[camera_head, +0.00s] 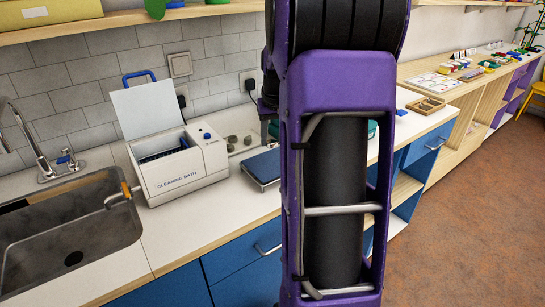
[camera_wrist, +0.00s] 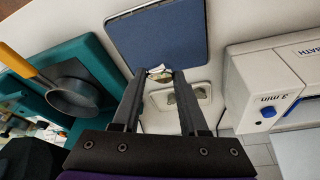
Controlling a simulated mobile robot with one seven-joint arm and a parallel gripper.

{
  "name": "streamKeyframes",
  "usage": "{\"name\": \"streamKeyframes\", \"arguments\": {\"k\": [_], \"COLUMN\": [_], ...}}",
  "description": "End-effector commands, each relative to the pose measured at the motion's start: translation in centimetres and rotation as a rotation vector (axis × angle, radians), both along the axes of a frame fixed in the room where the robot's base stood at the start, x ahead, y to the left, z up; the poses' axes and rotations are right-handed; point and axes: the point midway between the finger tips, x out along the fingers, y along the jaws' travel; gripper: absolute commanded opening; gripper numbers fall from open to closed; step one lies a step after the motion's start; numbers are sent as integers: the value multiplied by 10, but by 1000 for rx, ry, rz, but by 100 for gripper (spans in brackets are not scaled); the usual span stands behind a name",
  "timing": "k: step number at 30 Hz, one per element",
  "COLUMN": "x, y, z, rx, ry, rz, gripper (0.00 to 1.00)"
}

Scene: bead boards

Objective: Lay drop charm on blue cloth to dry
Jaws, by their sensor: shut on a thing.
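My gripper (camera_wrist: 164,75) shows in the wrist view, its two dark fingers shut on a small, shiny, pale piece, seemingly the drop charm (camera_wrist: 157,72). Its shape is too small to make out clearly. The blue cloth (camera_wrist: 157,36) lies flat in a light-rimmed holder just beyond the fingertips. The charm appears near the cloth's close edge; I cannot tell whether they touch. In the head view the blue cloth (camera_head: 264,166) lies on the counter right of the cleaning bath, partly hidden by my arm. My gripper and the charm are hidden there.
The white cleaning bath (camera_head: 182,175) stands with its lid up, beside the sink (camera_head: 70,225); it also shows in the wrist view (camera_wrist: 262,90). A teal tray (camera_wrist: 98,62) holds a small orange-handled pan (camera_wrist: 72,95). A pale dish (camera_wrist: 204,93) lies beneath my fingers.

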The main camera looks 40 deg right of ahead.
Motion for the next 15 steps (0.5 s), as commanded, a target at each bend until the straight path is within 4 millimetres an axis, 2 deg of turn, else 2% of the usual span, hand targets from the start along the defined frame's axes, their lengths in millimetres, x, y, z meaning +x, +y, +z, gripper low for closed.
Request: {"name": "streamKeyframes", "arguments": {"k": [9,15], "x": [0,0], "y": [0,0], "z": [-46,-51], "rx": [0,0], "ry": [1,-1], "rz": [0,0], "gripper": [0,0]}}
